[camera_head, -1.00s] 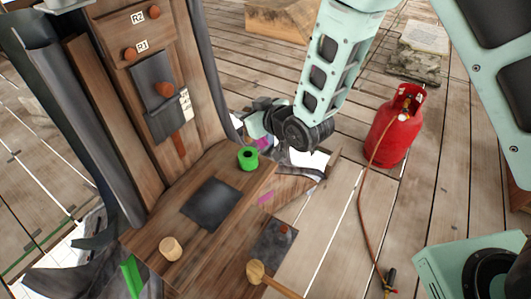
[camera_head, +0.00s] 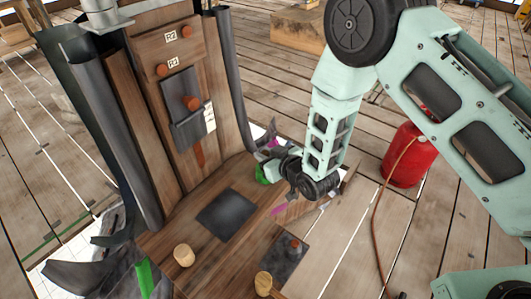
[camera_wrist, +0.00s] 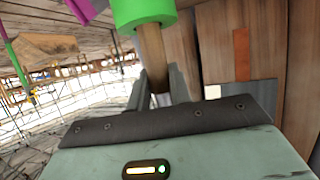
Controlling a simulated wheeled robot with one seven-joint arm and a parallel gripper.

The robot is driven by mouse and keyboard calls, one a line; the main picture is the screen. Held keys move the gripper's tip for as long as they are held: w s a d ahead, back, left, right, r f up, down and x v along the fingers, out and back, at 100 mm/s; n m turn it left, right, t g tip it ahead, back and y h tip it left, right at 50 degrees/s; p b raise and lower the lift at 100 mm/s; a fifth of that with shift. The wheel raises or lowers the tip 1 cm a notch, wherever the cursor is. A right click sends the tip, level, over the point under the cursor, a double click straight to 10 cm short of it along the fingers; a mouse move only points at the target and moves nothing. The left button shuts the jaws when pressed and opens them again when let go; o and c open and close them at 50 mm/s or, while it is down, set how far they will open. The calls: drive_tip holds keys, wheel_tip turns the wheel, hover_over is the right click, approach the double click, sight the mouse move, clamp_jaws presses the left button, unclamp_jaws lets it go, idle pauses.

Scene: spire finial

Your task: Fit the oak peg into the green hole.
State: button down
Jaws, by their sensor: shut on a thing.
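My gripper (camera_wrist: 157,88) is shut on a slim wooden peg, the oak peg (camera_wrist: 152,45). In the wrist view the peg runs up from between the fingers to a bright green collar (camera_wrist: 143,12), its far end out of sight there. I cannot tell whether the tip is inside the collar or only in front of it. In the head view my gripper (camera_head: 283,172) is low beside the wooden stand, right at the green collar (camera_head: 263,174). It hides much of the collar and the peg.
A red gas cylinder (camera_head: 404,157) with a hose stands to the right, partly behind my arm.

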drive_tip(key=shift+f, duration=0.1)
drive_tip(key=c, duration=1.3)
unclamp_jaws()
